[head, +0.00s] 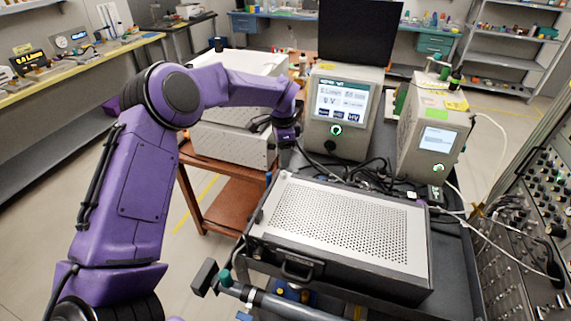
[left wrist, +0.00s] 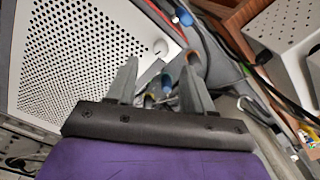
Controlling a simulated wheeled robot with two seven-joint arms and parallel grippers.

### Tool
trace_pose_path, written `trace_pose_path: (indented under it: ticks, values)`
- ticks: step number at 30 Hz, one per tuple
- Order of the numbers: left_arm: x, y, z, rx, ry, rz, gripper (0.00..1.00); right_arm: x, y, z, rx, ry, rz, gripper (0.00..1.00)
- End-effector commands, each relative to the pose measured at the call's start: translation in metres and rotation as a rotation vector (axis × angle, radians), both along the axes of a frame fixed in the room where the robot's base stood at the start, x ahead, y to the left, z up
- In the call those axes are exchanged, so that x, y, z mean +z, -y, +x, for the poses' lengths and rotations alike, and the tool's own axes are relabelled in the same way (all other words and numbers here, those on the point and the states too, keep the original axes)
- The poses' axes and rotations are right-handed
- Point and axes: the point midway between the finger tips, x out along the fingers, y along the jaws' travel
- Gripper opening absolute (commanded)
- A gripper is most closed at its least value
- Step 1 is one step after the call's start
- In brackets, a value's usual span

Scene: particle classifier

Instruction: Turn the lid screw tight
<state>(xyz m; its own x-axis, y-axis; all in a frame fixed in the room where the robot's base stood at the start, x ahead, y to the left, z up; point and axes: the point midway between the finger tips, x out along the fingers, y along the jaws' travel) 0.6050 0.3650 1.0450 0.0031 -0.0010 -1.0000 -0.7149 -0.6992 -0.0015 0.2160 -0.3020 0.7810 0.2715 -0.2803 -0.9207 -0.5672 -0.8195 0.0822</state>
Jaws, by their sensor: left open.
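The perforated light-grey lid (head: 345,272) covers a dark, low box on the cart, and it also shows at the left of the left wrist view (left wrist: 118,68). A small pale round screw head (left wrist: 160,48) sits near the lid's corner in the left wrist view. I cannot make it out clearly in the head view. My left gripper (head: 288,146) is at the lid's far left corner. In the left wrist view its two grey fingers (left wrist: 159,75) are apart and empty, with the screw head beyond the gap, not touched. My right gripper is not in view.
A touchscreen instrument (head: 371,104) and a second screened instrument (head: 411,153) stand behind the box. Dark cables (head: 372,178) lie between them and the box. A brown side table (head: 222,208) with white equipment stands left. A rack panel (head: 530,195) is at right.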

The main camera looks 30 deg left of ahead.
Motion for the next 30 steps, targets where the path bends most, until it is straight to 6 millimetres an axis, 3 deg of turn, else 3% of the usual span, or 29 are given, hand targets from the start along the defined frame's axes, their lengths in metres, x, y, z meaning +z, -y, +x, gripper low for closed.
trace_pose_path:
  ticks: [3, 9, 19, 20, 24, 30]
  values:
    - [-0.024, 0.0, 0.0, 0.0, -0.006, 0.001, 0.52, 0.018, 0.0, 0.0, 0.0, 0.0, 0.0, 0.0]
    - [-0.058, -0.001, 0.0, 0.003, -0.003, 0.001, 0.52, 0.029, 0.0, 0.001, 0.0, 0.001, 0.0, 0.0]
    - [-0.069, -0.001, 0.0, 0.003, 0.0, 0.001, 0.52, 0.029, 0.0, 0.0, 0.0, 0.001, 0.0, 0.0]
    - [-0.069, -0.001, 0.0, 0.003, 0.0, 0.001, 0.48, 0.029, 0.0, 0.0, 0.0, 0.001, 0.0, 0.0]
    - [-0.069, -0.001, 0.0, 0.003, -0.001, 0.001, 0.03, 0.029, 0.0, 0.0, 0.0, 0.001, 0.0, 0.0]
    - [-0.069, -0.001, 0.0, 0.0, 0.0, 0.0, 0.0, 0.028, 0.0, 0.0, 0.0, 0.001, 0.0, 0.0]
